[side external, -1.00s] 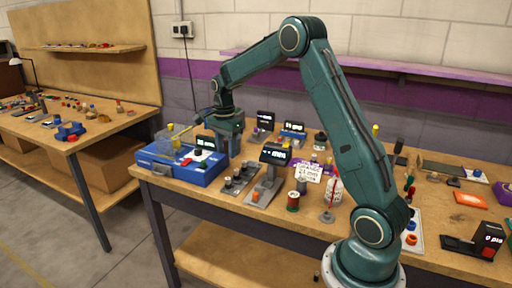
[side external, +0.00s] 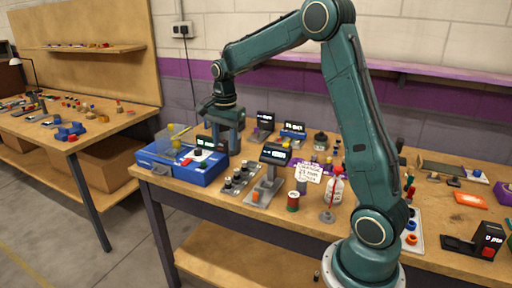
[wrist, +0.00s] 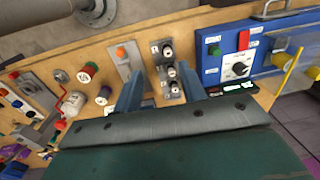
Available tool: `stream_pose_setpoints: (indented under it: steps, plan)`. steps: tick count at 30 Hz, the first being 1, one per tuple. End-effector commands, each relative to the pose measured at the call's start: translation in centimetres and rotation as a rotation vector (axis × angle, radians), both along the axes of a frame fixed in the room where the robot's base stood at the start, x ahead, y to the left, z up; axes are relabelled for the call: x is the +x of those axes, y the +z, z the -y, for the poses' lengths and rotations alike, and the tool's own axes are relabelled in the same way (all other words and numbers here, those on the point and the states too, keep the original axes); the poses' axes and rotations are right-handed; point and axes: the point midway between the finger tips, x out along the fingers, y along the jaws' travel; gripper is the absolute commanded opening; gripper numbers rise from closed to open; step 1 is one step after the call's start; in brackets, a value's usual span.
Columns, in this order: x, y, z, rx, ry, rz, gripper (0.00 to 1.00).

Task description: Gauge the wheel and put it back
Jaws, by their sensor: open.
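Several small dark wheel-like pieces with pale centres stand in a row on that plate; one wheel (wrist: 170,72) is the middle one. The plate also shows in the side view (side external: 232,190). I cannot tell which piece is the wheel to gauge. A grey gauge stand with a lit display (side external: 275,154) stands right of the plate; its reading is illegible.
A blue box (side external: 185,165) with knob, red switch and clear cover stands left of the plate. Spools (side external: 293,202), a white bottle (side external: 335,188), a handwritten card (side external: 308,172) and other displays crowd the bench. The front bench strip is mostly clear.

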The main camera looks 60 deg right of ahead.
Motion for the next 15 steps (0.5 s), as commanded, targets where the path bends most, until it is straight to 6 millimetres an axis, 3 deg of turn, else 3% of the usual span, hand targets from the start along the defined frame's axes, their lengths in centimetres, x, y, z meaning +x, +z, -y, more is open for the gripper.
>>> stream_pose_setpoints:
  steps: [6,15]
  plan:
    - [-3.3,4.3,-4.0,-0.044,0.256,0.064,0.41]
    - [-8.9,8.2,-8.7,-0.118,0.605,0.139,0.41]
